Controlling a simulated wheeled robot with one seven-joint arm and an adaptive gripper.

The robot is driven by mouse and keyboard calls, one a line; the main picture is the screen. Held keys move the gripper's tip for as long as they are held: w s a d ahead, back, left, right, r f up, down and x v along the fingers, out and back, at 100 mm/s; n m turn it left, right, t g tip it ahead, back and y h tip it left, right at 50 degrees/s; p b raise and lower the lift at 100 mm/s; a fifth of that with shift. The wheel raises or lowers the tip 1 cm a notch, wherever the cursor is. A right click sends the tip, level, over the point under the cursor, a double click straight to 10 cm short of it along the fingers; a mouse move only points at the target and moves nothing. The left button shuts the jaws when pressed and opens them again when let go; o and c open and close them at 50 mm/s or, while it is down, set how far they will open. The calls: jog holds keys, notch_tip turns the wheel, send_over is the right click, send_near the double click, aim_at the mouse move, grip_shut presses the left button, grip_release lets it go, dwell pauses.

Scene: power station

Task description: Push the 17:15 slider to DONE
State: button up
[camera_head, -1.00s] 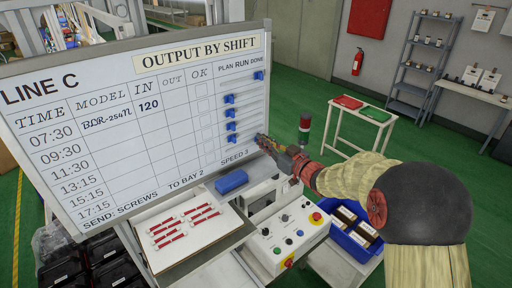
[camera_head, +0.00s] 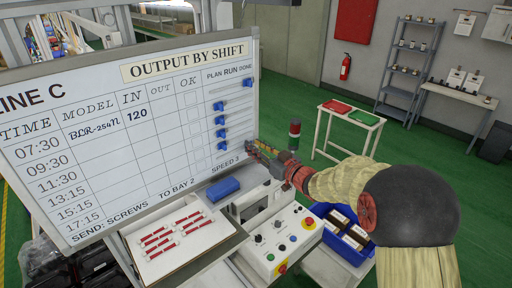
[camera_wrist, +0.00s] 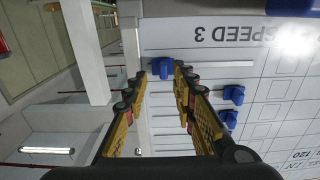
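The 17:15 slider (camera_wrist: 162,67) is a small blue knob in the lowest row of the slider panel, beside the SPEED 3 text. It sits near the DONE end of its track. My gripper (camera_wrist: 164,72) has its fingertips close on both sides of the knob, apparently closed on it. In the head view my gripper (camera_head: 251,147) is at the lower right edge of the whiteboard (camera_head: 120,140) and mostly hides this slider. The 07:30 slider (camera_head: 248,83) is at DONE. Several other blue sliders (camera_head: 221,133) stand in a column further left.
A blue eraser-like block (camera_head: 223,188) lies under the board. A tray of red-and-white pieces (camera_head: 165,254) and a control box with buttons (camera_head: 283,240) are below. A blue bin (camera_head: 342,238) stands right of the box. A small red-and-green topped table (camera_head: 347,112) is behind.

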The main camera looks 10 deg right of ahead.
jog(key=v, duration=1.1)
jog(key=shift+s+d, duration=0.25)
jog(key=shift+s, duration=0.05)
jog(key=d+f+m+g+h, duration=0.2)
jog(key=d+f+m+h, duration=0.1)
jog(key=d+f+h, duration=0.7)
jog(key=s+d+f+m+g+h+b, duration=0.2)
jog(key=s+d+f+m+g+b, duration=0.15)
jog(key=s+d+f, duration=0.45)
jog(key=s+a+f+g+b, duration=0.1)
jog(key=s+a+b, duration=0.4)
jog(key=s, duration=0.4)
jog(key=s+a+f+g+y+b, duration=0.1)
jog(key=s+a+b, duration=0.4)
jog(key=s, duration=0.5)
jog(key=s+a+f+g+y+b, duration=0.1)
jog(key=s+a+f+g+b, duration=0.1)
jog(key=s+a+b, duration=0.3)
jog(key=s+f+b, duration=0.1)
jog(key=s+b, duration=0.2)
jog(key=s, duration=0.1)
jog(key=shift+s+b, duration=0.15)
jog(key=shift+b, duration=0.25)
